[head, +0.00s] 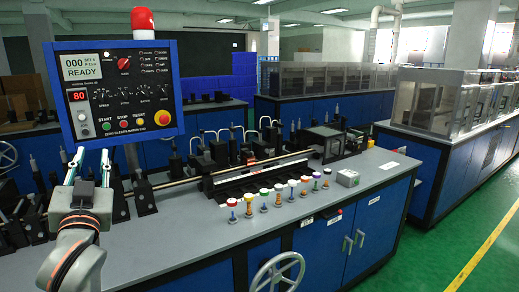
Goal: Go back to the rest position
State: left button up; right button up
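My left gripper (91,156) is at the left of the head view, in front of the lower left part of the blue-framed control panel (122,85). Its two fingers point up and stand apart, with nothing seen between them. Whether a fingertip touches the panel cannot be told. The panel display reads READY, with green, red and yellow buttons below. My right gripper is not in view.
The grey machine top (225,235) carries rods, black fixtures and a row of several small colored-top spools (264,200). A handwheel (277,273) is at the front. Green floor (430,255) is clear at right.

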pick_arm(q)
jog(key=s+d+f+m+g+h, duration=0.1)
jog(key=d+f+m+h, duration=0.15)
jog(key=f, duration=0.95)
jog(key=s+d+f+m+g+h, duration=0.1)
jog(key=d+f+g+h, duration=0.2)
jog(key=f, duration=0.8)
jog(key=s+d+f+m+h, duration=0.1)
jog(key=d+f+h, duration=0.25)
jog(key=f, duration=0.85)
jog(key=s+d+f+g+h, duration=0.1)
jog(key=s+d+f+g, duration=0.1)
jog(key=s+f, duration=0.8)
jog(key=s+d+f+g+h, duration=0.1)
jog(key=s+d+f+g, duration=0.2)
jog(key=s+f, duration=0.7)
notch_tip(320, 180, down, 3)
jog(key=shift+s+d+r+m+g, duration=0.1)
jog(key=shift+s+d+m+g, duration=0.25)
jog(key=shift+d, duration=0.8)
jog(key=shift+w, duration=0.1)
